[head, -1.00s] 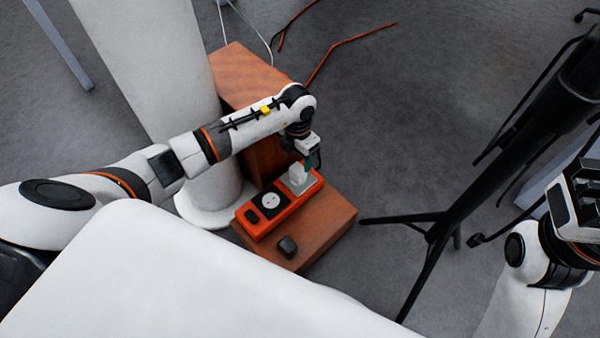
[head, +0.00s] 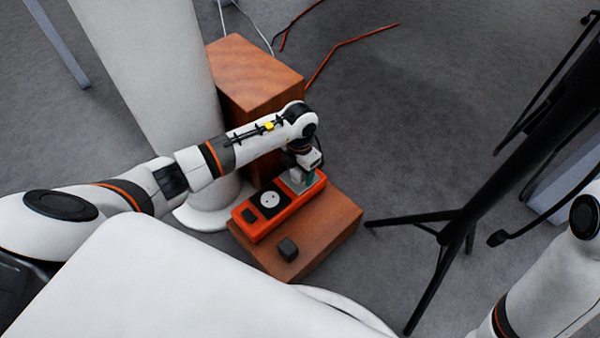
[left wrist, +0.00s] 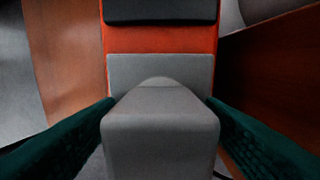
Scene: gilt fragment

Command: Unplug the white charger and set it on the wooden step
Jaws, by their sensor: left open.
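The white charger (left wrist: 160,130) looks grey in the left wrist view and stands on the grey plate (left wrist: 125,72) of the orange socket block (left wrist: 160,40). In the head view my gripper mostly hides it. My left gripper (head: 301,178) is over that end of the socket block (head: 263,231). It is open, with its green-padded fingers on either side of the charger; whether they touch it I cannot tell. The socket block lies on the low wooden step (head: 325,228), whose near right part is bare. My right gripper is out of view.
A small dark cube (head: 288,249) sits on the step's near part. A taller wooden block (head: 258,75) and a white column (head: 150,75) stand behind and left. A black tripod stand (head: 450,230) is to the right. Cables (head: 345,42) lie on the floor behind.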

